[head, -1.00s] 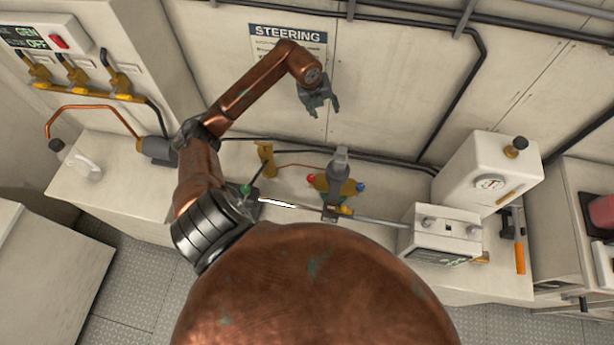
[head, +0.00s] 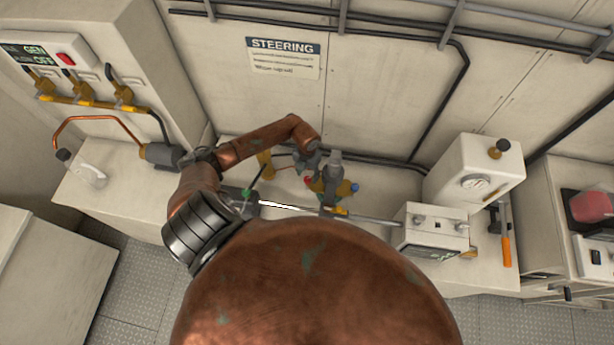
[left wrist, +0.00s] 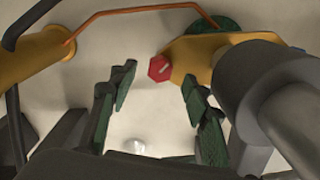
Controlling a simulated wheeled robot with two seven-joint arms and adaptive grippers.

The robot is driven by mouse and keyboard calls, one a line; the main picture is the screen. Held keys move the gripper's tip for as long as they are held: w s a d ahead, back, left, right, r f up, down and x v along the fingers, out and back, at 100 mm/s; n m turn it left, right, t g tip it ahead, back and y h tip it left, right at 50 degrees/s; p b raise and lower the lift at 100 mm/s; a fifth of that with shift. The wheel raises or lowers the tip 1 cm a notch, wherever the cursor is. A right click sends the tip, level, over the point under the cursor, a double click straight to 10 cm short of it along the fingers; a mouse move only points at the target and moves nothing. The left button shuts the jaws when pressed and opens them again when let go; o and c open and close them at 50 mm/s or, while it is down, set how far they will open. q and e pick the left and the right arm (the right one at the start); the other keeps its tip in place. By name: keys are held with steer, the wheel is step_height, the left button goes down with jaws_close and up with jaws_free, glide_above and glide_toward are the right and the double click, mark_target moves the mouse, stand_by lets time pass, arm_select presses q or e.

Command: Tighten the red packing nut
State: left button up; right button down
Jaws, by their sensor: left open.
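The red packing nut (head: 308,181) sits at the left end of a yellow-brown fitting (head: 330,193) with a grey upright part (head: 334,163). In the left wrist view the nut (left wrist: 159,68) is a red hexagon, unobstructed, with the yellow fitting (left wrist: 213,50) to its right. My left gripper (head: 305,168) is open, just above and beside the nut. In the left wrist view its dark green-padded fingers (left wrist: 158,88) are spread, with the nut between and beyond their tips. Nothing is between the pads. My right gripper does not show.
The grey cylinder (left wrist: 247,80) is close to the right finger in the left wrist view. A yellow post (head: 266,163) and a copper tube stand to the left. A white tank (head: 474,172), a white box (head: 432,232) and an orange-handled tool (head: 506,250) are at right.

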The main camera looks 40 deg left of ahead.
mark_target(308, 179)
arm_select(q)
steer(key=shift+f, duration=1.6)
steer(key=shift+c, duration=0.2)
steer(key=c, duration=1.1)
